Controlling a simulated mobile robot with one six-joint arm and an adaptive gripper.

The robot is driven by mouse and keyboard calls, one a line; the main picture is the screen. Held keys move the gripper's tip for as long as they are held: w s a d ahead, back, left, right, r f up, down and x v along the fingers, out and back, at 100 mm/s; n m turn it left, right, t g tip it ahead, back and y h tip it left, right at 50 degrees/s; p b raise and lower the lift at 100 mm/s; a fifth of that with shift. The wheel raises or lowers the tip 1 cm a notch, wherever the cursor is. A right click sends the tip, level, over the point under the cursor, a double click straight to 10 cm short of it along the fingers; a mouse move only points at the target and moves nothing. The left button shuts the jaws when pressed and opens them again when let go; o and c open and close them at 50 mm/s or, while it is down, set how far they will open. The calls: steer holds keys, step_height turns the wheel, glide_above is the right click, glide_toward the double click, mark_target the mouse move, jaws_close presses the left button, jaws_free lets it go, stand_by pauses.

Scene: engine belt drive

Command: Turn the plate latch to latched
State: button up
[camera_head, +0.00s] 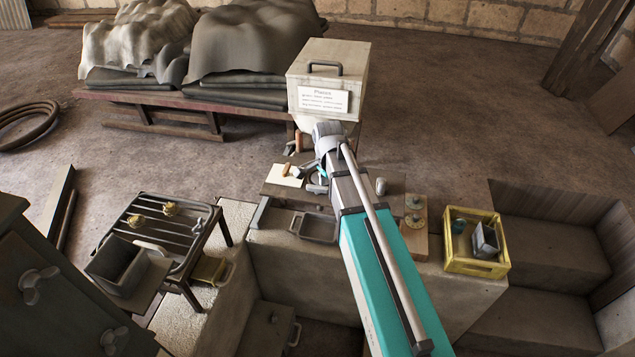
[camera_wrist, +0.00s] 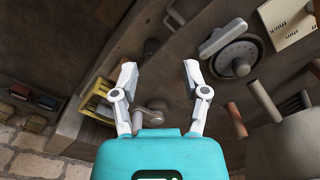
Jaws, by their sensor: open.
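My gripper (camera_wrist: 160,72) is open, with nothing between its fingertips in the wrist view; in the head view, my gripper (camera_head: 312,181) is over the bench, partly hidden by my arm. A round grey disc (camera_wrist: 238,60) with a pale bar handle (camera_wrist: 224,38) lies up and right of my right finger, apart from it. A card (camera_wrist: 290,22) marked "thin" and "thick" is beside it. A small grey lever (camera_wrist: 152,114) shows between the finger bases. I cannot tell which of these parts is the plate latch, or its state.
A beige box (camera_head: 326,76) with a handle stands behind my gripper. Wooden pegs (camera_wrist: 237,120) rise close to my right finger. A yellow crate (camera_head: 475,266) is on the right of the bench, and a dark tray (camera_head: 320,228) is left of my arm.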

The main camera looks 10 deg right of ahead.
mark_target(318, 187)
steer(key=w+a+r+m+p, duration=0.1)
steer(key=w+r+m+p, duration=0.3)
steer(key=w+m, duration=0.5)
steer(key=shift+w+a+r, duration=0.15)
steer(key=shift+a+r, duration=0.05)
steer(key=shift+f, duration=0.15)
step_height(318, 187, down, 14)
steer(key=b, duration=1.4)
steer(key=shift+r, duration=0.25)
jaws_close()
stand_by(0.3)
